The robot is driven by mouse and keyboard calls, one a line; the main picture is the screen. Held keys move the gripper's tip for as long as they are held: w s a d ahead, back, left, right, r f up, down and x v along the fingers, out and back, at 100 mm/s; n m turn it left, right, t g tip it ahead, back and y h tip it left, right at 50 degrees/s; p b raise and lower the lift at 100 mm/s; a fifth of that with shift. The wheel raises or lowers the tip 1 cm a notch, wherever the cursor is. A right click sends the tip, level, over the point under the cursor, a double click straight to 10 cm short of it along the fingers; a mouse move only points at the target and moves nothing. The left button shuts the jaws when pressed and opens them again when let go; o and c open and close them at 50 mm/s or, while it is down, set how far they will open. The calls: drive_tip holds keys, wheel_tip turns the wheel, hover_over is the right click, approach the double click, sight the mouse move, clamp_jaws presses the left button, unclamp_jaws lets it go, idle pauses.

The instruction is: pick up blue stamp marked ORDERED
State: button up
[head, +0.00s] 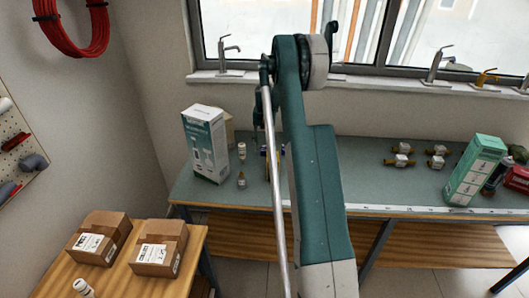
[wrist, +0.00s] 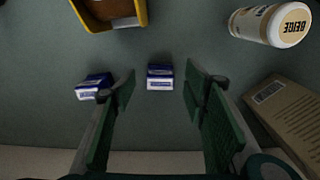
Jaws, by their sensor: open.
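My gripper (wrist: 158,85) is open in the wrist view, with one green-padded finger on each side. A small blue and white block (wrist: 160,77), which looks like a stamp, lies on the bench in the gap between the fingertips, and I see no finger touching it. A second blue and white block (wrist: 93,86) lies just outside the left finger, slightly turned. The print on both is too small to read, so I cannot tell which is marked ORDERED. In the head view my arm hides most of this area.
A yellow bin (wrist: 142,14) stands ahead of the blocks. A white bottle marked BEIGE (wrist: 272,24) and a cardboard box (wrist: 290,118) are on the right in the wrist view. In the head view, a white and teal box (head: 205,145) stands left of my arm on the bench (head: 365,185).

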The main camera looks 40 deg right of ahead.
sight(264, 147)
drive_tip(key=shift+f, duration=2.05)
drive_tip(key=shift+c, duration=0.5)
drive_tip(key=c, duration=0.9)
drive_tip(key=shift+c, duration=0.2)
drive_tip(key=shift+r, duration=0.1)
drive_tip(key=shift+r, duration=4.9)
